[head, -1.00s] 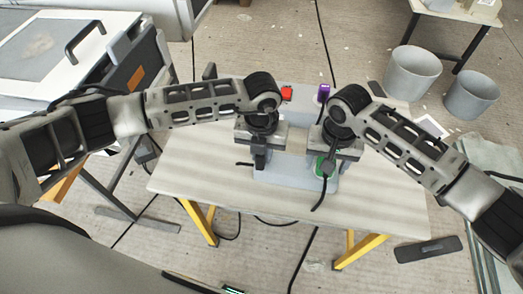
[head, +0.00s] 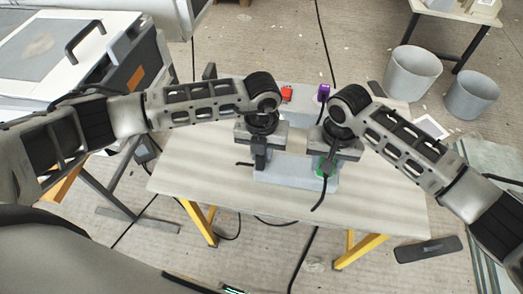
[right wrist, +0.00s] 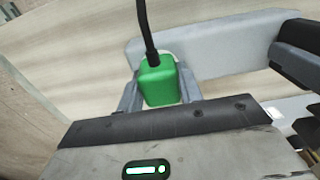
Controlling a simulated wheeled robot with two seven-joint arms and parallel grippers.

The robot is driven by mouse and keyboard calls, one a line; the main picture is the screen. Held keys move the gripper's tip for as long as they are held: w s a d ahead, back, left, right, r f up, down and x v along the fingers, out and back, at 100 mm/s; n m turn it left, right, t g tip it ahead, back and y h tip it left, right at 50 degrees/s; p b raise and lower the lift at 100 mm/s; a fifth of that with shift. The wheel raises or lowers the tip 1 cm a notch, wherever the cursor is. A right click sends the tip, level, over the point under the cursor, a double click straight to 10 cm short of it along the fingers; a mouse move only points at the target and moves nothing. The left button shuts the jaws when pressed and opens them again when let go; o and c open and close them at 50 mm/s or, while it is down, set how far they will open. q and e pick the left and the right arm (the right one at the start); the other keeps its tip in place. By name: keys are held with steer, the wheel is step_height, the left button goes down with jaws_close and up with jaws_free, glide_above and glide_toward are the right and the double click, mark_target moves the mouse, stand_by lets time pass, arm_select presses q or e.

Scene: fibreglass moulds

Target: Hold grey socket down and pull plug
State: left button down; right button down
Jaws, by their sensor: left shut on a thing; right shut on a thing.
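The grey socket (head: 290,173) is a pale blue-grey block lying near the middle of the table. It also shows in the right wrist view (right wrist: 225,45). The green plug (right wrist: 158,82) sits at one end of the block, with a black cable rising from its top. In the head view the plug (head: 320,167) is mostly hidden by my right gripper (head: 324,170). My right gripper is shut on the plug, its fingers at either side. My left gripper (head: 259,162) is shut on the other end of the socket. I cannot tell how deep the plug sits.
A red plug (head: 287,93) and a purple plug (head: 324,92) stand at the table's back. The pale table (head: 200,175) is clear at left and right. Black cables cross the floor. Two grey bins (head: 413,75) stand at the back right.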

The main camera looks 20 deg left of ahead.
steer(key=shift+r, duration=3)
steer(key=shift+r, duration=2.5)
arm_select(q)
steer(key=c, duration=1.2)
jaws_free()
steer(key=shift+r, duration=0.15)
step_height(320, 180, up, 12)
